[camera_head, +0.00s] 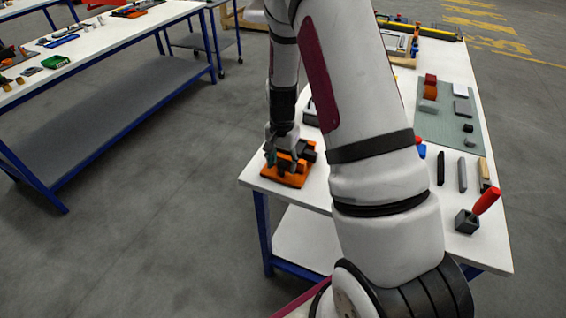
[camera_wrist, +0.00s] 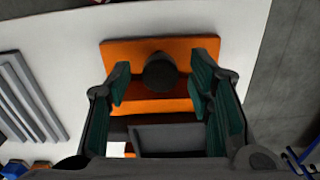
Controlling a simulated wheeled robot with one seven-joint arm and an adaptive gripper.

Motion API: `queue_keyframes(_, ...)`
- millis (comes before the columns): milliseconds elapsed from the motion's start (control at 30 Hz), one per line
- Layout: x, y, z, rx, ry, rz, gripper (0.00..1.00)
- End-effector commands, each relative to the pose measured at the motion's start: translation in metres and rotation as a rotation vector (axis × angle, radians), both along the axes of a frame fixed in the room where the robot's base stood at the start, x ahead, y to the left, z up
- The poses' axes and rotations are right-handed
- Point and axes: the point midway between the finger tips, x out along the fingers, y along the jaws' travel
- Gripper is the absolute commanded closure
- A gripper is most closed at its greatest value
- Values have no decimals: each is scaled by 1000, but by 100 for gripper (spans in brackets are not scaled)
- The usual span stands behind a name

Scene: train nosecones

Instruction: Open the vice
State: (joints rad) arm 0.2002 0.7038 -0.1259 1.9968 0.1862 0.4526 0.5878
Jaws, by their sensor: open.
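The vice is orange and dark grey and stands at the left corner of the white table. In the head view its orange base (camera_head: 286,176) shows below my gripper (camera_head: 284,150). In the wrist view the vice (camera_wrist: 195,52) lies under my gripper (camera_wrist: 165,85). A round dark knob (camera_wrist: 160,72) on it sits between my two green-padded fingers, with a gap on each side. My fingers are open and hold nothing. The dark jaw part of the vice shows nearer the palm, partly hidden by my gripper. I cannot tell how far apart the vice jaws are.
The white table (camera_head: 458,258) carries a green mat (camera_head: 437,118) with small blocks, and a red-handled tool (camera_head: 486,202) in a dark holder. Grey bars (camera_wrist: 32,95) lie left of the vice in the wrist view. Another table (camera_head: 110,45) stands across clear floor.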

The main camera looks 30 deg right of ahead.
Motion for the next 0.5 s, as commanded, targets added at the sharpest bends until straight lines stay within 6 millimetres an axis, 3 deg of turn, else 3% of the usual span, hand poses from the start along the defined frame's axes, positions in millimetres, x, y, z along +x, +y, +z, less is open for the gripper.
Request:
queue_keyframes(367, 0, 0, -5, 0, -1, 0, 52)
queue_keyframes(500, 0, 0, -5, 0, -1, 0, 84)
